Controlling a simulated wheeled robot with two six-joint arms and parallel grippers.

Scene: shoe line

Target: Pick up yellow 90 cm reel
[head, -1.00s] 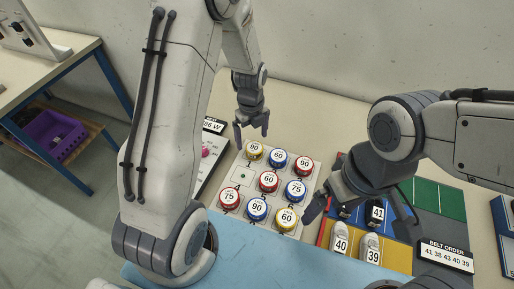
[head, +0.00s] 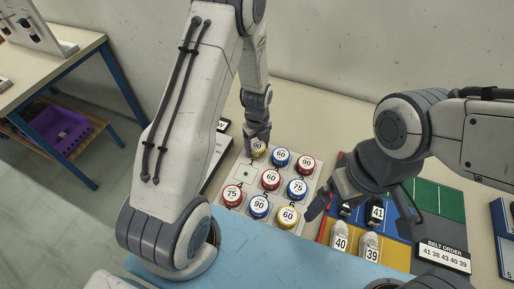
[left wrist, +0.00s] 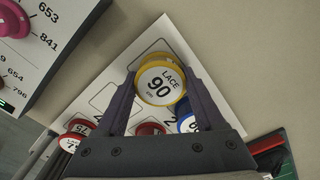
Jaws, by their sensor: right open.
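The yellow 90 cm reel (left wrist: 160,84) stands at the far left corner of the white reel board (left wrist: 100,98). In the head view the reel (head: 257,147) is partly hidden by my left gripper (head: 257,143). In the left wrist view the fingers of my left gripper (left wrist: 160,88) are on either side of the reel, very close to its rim. I cannot tell whether they press on it. My right gripper (head: 362,214) is open over the shoe mat at the right, with no reel between its fingers.
Several red, blue and yellow reels stand close by on the board, with a blue 60 reel (head: 281,158) beside the yellow one. The shoe mat (head: 398,258) with numbered shoes lies at right. Bare table lies behind the board.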

